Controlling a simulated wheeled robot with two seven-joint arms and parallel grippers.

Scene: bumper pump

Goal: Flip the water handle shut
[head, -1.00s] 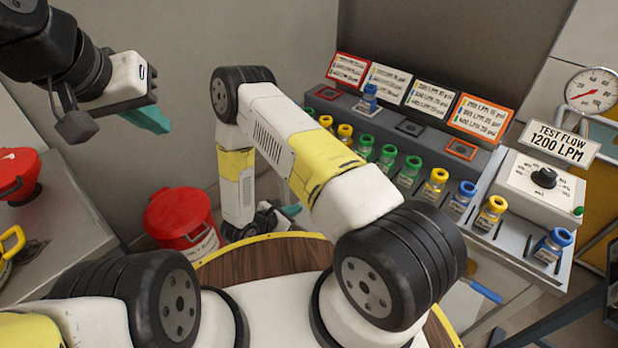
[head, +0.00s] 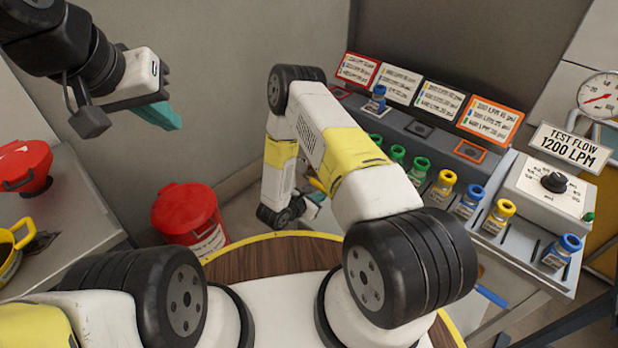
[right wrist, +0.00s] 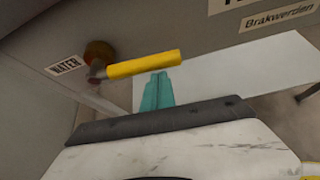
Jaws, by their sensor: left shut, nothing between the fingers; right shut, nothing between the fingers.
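In the right wrist view the water handle (right wrist: 145,64) is a yellow lever on a brass-coloured valve. It sticks out to the right, nearly level in the picture, beside a label reading WATER (right wrist: 65,66). My right gripper (right wrist: 160,88) is shut and empty, its teal fingertips just below the middle of the lever. I cannot tell whether they touch it. In the head view my right gripper (head: 317,198) is low behind the round wooden top, mostly hidden by my arm. My left gripper (head: 162,116) is shut and empty, raised at the upper left.
A red lidded bucket (head: 187,209) stands on the floor left of my right arm. A grey console (head: 432,140) with capped bottles and a dial box (head: 548,187) stands at right. A counter (head: 70,215) with red and yellow pots is at left.

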